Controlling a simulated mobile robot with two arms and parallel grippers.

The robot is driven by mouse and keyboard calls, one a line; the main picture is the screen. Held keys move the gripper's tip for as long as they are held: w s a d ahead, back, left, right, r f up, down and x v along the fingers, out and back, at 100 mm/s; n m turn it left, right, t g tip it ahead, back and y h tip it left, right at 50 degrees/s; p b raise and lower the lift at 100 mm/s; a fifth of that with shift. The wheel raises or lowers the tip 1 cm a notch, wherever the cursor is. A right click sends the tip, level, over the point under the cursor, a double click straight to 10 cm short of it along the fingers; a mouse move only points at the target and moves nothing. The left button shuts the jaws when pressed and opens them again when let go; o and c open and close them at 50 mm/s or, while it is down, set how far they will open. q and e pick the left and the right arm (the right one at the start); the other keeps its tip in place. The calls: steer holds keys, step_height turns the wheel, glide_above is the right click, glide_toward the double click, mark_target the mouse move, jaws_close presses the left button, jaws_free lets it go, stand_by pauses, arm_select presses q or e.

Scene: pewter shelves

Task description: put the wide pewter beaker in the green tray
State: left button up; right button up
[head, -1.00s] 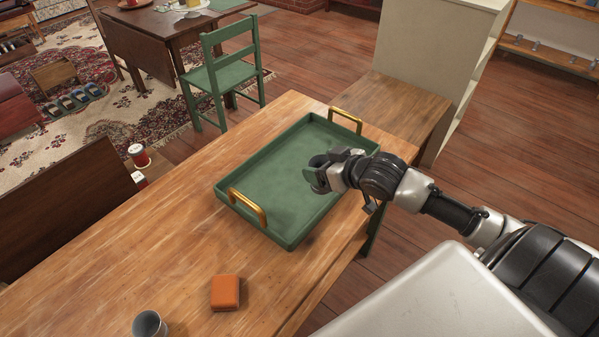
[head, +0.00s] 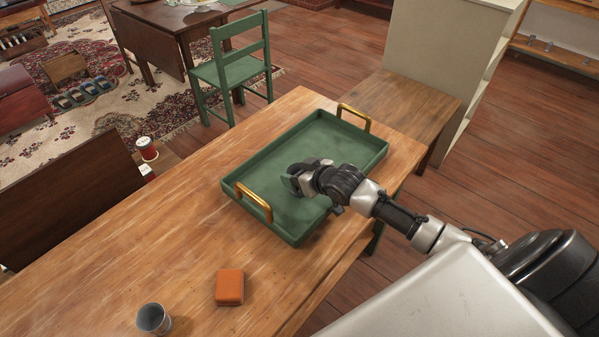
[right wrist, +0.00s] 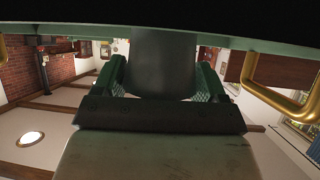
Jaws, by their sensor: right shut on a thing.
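The green tray (head: 290,145) with two gold handles lies on the wooden table. My right gripper (head: 297,180) is low over the tray's inside, near its front part. In the right wrist view the right gripper (right wrist: 160,82) is shut on a grey cylindrical beaker (right wrist: 160,62), one finger on each side. That view is upside down, and the beaker's lower end meets the dark green tray (right wrist: 60,30) there. I cannot tell whether it rests on the tray floor. In the head view the gripper mostly hides the beaker. My left gripper is not in view.
Another grey metal cup (head: 153,319) stands at the table's near end, beside an orange box (head: 229,287). A green chair (head: 232,70) stands beyond the table. A lower wooden surface (head: 405,100) and a pale shelf unit (head: 445,55) are behind the tray. The table's left part is clear.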

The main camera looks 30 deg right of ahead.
steer(key=o, duration=1)
steer(key=shift+f, duration=0.15)
steer(key=shift+o, duration=0.2)
steer(key=shift+s+r, duration=0.15)
steer(key=shift+r, duration=0.1)
steer(key=p+v, duration=0.1)
steer(key=v, duration=1)
steer(key=shift+s+r, duration=0.1)
steer(key=shift+s, duration=0.25)
